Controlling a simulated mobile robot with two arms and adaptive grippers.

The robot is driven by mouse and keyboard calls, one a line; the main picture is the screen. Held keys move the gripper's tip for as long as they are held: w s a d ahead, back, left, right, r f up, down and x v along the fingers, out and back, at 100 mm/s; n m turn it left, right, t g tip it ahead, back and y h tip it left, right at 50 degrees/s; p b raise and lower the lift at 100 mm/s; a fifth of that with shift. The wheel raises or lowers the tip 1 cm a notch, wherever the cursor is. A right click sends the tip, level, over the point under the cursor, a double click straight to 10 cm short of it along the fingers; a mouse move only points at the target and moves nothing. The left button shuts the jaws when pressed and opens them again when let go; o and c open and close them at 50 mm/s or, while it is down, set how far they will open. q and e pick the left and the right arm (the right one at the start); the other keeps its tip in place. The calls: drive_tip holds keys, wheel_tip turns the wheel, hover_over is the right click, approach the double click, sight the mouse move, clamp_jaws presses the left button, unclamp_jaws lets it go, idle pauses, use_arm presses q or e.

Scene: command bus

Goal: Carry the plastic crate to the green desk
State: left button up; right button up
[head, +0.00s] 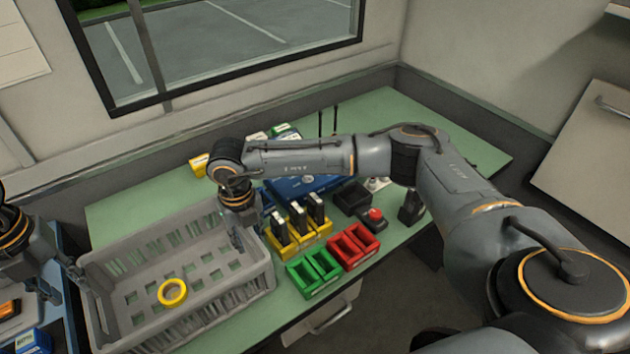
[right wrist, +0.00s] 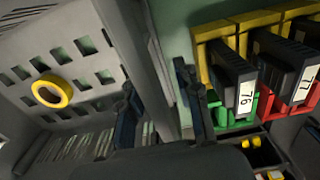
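The grey plastic crate (head: 196,309) sits upright on the left part of the green desk (head: 462,150). A yellow ring of tape (head: 172,292) lies inside; the crate and ring also show in the right wrist view. My right gripper (head: 240,228) is at the crate's right rim. In the right wrist view its two fingers (right wrist: 160,100) stand apart, with the crate wall (right wrist: 145,62) between them and a gap to the outer finger. My left gripper (head: 58,284) is beside the crate's left rim, fingers apart; whether it touches the rim is unclear.
Yellow bins with black devices (head: 300,232), green bins (head: 314,272) and red bins (head: 352,246) stand close right of the crate. A blue case (head: 300,187) lies behind them. A blue surface with small boxes (head: 32,341) is at the lower left. The desk's far right is clear.

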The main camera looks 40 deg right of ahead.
wheel_tip(320, 180, up, 12)
idle(0.6)
idle(0.4)
